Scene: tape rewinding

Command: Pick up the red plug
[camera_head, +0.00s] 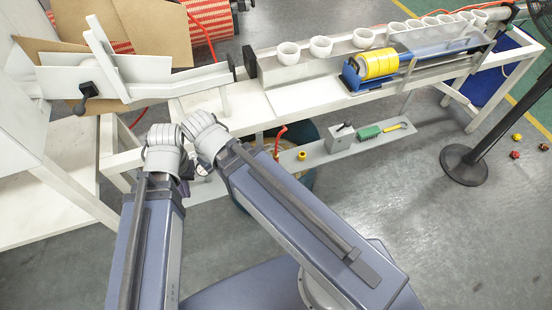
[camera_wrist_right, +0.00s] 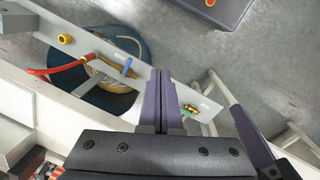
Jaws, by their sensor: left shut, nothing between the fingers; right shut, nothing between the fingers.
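A small red piece (camera_head: 515,155) that may be the red plug lies on the floor at the far right in the head view, too small to tell its shape. A red hose-like end (camera_head: 279,139) sticks up by the low grey shelf, and a red hose (camera_wrist_right: 52,70) shows in the right wrist view. My left gripper (camera_head: 187,171) is shut and empty, mostly hidden behind its pale wrist in the head view. My right gripper (camera_wrist_right: 161,74) is shut and empty, its purple fingers together above the shelf. In the head view its fingers are hidden.
The grey shelf (camera_head: 318,152) holds a yellow ring (camera_head: 301,155), a green brush-like piece (camera_head: 370,132) and a yellow tool (camera_head: 398,126). A black stand (camera_head: 464,165) is at right. Floor in front is clear.

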